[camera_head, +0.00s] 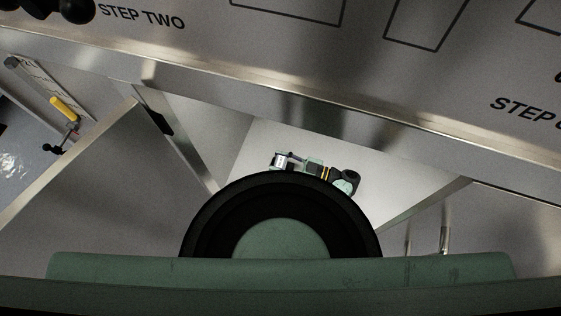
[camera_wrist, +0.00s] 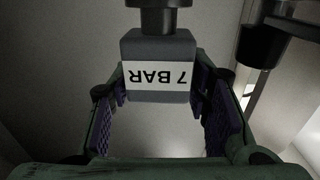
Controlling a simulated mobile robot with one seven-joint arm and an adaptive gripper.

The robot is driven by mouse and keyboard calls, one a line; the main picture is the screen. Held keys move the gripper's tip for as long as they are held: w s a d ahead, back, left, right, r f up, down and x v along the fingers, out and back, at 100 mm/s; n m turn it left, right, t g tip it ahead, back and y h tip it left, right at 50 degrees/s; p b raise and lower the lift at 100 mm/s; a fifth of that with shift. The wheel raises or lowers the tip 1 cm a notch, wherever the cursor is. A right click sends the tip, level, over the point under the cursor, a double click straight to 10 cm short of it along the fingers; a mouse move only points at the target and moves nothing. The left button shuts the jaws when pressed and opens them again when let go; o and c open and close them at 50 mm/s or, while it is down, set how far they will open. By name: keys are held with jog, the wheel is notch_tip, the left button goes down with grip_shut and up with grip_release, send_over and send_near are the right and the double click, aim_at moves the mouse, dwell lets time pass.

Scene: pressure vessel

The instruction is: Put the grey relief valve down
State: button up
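The grey relief valve (camera_wrist: 158,46) is a block with a white label reading "7 BAR", upside down in the wrist view. A dark round stem rises from its top edge in the picture. My gripper (camera_wrist: 158,92) has its two purple-padded fingers on either side of the block, with the tips against its sides. It appears shut on the valve. What lies right under the valve is hard to make out; only plain grey surfaces show around it. I cannot make out the valve in the head view.
In the head view a metal work surface (camera_head: 300,55) marked "STEP TWO" and with black outlines crosses the top. A yellow-handled tool (camera_head: 66,107) is at the left. In the wrist view a black cylindrical part (camera_wrist: 262,42) and a metal bar stand at the upper right, near the right finger.

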jog(key=o, duration=0.3)
jog(key=shift+d, duration=0.1)
jog(key=v, duration=1.2)
dwell(0.4)
jog(key=shift+r, duration=0.1)
dwell(0.3)
